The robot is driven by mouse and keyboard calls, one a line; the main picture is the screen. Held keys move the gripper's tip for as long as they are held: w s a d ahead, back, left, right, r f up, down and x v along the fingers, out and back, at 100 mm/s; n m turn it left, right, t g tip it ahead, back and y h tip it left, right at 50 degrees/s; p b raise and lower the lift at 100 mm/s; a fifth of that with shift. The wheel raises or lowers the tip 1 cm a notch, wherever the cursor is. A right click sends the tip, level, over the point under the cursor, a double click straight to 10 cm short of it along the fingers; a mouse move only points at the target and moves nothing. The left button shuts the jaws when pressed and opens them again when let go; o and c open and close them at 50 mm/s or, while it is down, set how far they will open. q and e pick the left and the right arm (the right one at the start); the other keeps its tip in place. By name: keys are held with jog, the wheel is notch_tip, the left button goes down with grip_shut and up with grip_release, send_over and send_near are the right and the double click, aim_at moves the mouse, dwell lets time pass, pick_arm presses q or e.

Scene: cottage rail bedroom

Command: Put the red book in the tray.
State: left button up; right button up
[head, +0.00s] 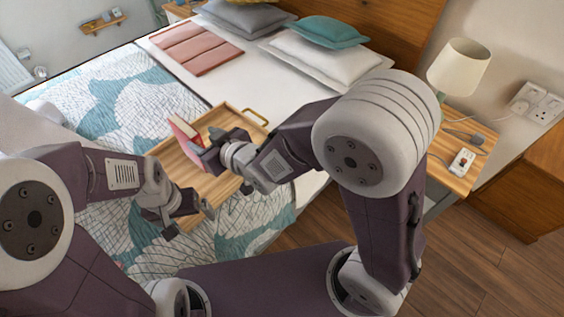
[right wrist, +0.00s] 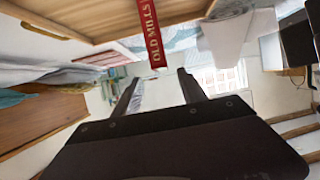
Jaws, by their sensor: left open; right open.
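The wooden tray (head: 183,170) lies on the bed, partly hidden by my grippers. The red book (head: 183,132) stands upright at the tray's left part in the head view, its cream pages showing. In the right wrist view its red spine (right wrist: 153,30), lettered "OLD MILLS", shows against the tray (right wrist: 95,22); its lower end is cut off, so contact with the tray floor cannot be seen. My right gripper (head: 205,149) is open beside the book; its fingers (right wrist: 157,80) appear apart from the spine. My left gripper (head: 188,222) is open and empty near the tray's front edge.
Pillows (head: 310,50) and a folded pink throw (head: 197,47) lie on the bed. A bedside table (head: 456,181) with a lamp (head: 460,66) and a socket strip (head: 462,160) stands at the right. Patterned bedding (head: 120,90) left of the tray is clear.

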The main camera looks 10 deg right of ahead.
jog(key=s+d+f+m+g+h, duration=0.3)
jog(key=d+f, duration=0.2)
jog(key=d, duration=0.6)
jog(key=s+d+f+m+g+h, duration=0.2)
jog(key=d+f+h, duration=0.25)
jog(key=d, duration=0.55)
jog(key=s+d+f+m+g, duration=0.25)
jog(key=s+d+g, duration=0.35)
jog(key=s, duration=0.4)
notch_tip(320, 180, up, 12)
jog(key=t+p, duration=0.1)
jog(key=p, duration=1)
jog(key=shift+w+d+f, duration=0.2)
jog(key=shift+d, duration=0.25)
